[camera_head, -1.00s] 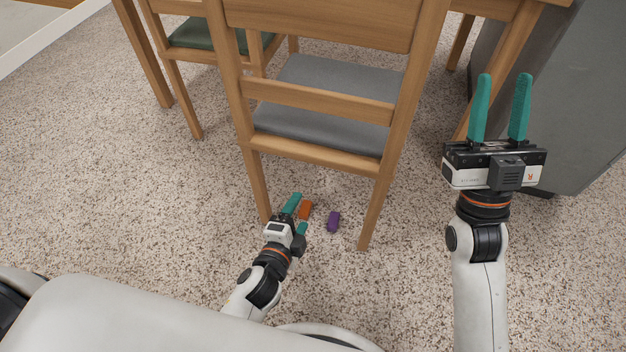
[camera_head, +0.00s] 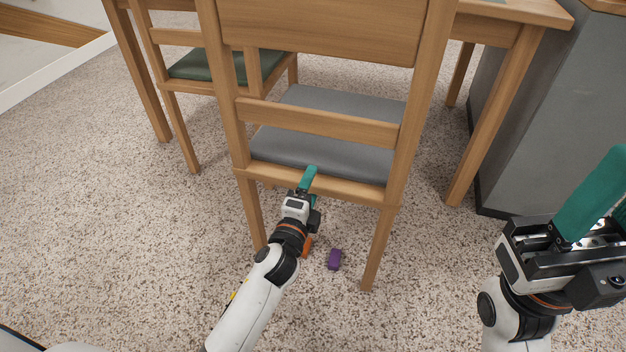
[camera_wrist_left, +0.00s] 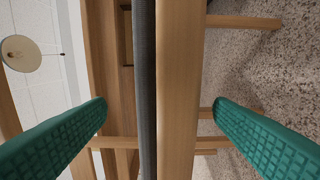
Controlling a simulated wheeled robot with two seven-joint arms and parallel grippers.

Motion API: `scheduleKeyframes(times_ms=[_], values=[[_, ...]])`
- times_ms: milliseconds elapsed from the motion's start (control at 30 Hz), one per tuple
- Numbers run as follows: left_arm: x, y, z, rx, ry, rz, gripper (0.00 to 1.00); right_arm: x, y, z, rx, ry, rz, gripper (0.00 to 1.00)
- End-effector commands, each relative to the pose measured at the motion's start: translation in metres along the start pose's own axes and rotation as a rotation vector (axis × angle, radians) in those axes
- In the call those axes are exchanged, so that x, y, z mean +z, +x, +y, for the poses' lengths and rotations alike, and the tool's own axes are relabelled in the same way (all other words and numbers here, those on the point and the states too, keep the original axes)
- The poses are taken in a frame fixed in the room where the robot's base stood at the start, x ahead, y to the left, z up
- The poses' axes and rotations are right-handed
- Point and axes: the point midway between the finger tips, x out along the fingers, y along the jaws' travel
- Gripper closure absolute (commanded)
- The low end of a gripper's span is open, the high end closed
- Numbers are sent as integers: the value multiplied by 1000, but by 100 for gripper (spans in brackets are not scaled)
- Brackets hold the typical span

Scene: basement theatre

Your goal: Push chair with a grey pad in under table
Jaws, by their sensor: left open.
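The chair with a grey pad (camera_head: 335,155) stands with its wooden back toward me, and its seat faces the wooden table (camera_head: 520,12) behind it. My left gripper (camera_head: 311,186) is open at the rear edge of the seat, below the lower back rail. In the left wrist view, its two teal fingers (camera_wrist_left: 160,108) lie either side of a wooden rail (camera_wrist_left: 180,80) and the dark grey pad edge (camera_wrist_left: 146,70). I cannot tell whether they touch. My right gripper (camera_head: 603,205) is at the right picture edge, partly cut off, apart from the chair, with a gap between its fingers.
A chair with a green pad (camera_head: 195,67) stands at the table to the left. A large grey block-like piece (camera_head: 545,115) stands at the right. A purple object (camera_head: 335,260) and a partly hidden orange one (camera_head: 307,246) lie on the speckled floor near the chair's rear legs.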

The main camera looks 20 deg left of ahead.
Motion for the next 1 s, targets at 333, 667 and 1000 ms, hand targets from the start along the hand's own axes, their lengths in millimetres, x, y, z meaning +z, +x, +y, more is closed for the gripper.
scheduleKeyframes(times_ms=[333, 667, 1000], values=[[0, 40, -1, -1, -1, 1, 24, 0, 0, 0, 4, -1, -7, 64], [0, 40, -1, -1, -1, 0, 33, 0, 2, 0, 5, -1, -10, 64], [0, 40, -1, -1, -1, 0, 89, 0, 2, 0, 4, -1, -9, 64]])
